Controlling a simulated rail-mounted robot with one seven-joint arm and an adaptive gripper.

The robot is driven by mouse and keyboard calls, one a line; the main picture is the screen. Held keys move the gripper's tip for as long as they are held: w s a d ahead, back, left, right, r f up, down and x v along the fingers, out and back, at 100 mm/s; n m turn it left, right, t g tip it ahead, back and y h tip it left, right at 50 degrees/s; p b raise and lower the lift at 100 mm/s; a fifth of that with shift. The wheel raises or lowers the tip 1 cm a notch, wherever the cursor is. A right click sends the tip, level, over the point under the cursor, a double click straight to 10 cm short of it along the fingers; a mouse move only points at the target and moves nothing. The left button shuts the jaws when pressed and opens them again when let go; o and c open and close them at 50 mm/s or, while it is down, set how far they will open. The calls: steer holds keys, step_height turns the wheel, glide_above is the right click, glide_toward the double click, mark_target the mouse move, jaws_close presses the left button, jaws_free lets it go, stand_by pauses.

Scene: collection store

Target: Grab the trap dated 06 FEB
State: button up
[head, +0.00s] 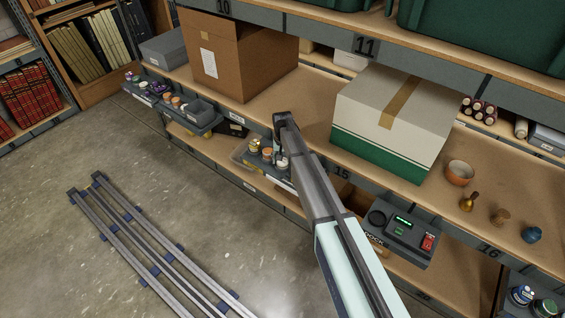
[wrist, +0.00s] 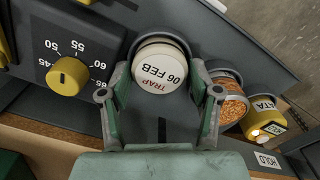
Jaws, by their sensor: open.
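The trap (wrist: 160,68) is a round pot with a white lid; its label reads "TRAP 06 FEB", upside down in the wrist view. My gripper (wrist: 160,88) is open, with one finger to the left of the trap and one to the right. The fingers look close to its sides, but I cannot tell whether they touch it. Nothing is held. In the head view my arm covers the gripper, and small containers (head: 255,146) show beside it on a shelf-front tray; I cannot tell which one is the trap.
Right of the trap in the wrist view are a jar of orange grains (wrist: 232,100) and a yellow container marked "ATA" (wrist: 264,112). A dial panel with a yellow knob (wrist: 68,76) is close on the left. A cardboard box (head: 245,62) and a white-green box (head: 385,125) stand on the shelf.

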steer(key=c, duration=0.7)
steer(key=shift+r, duration=0.1)
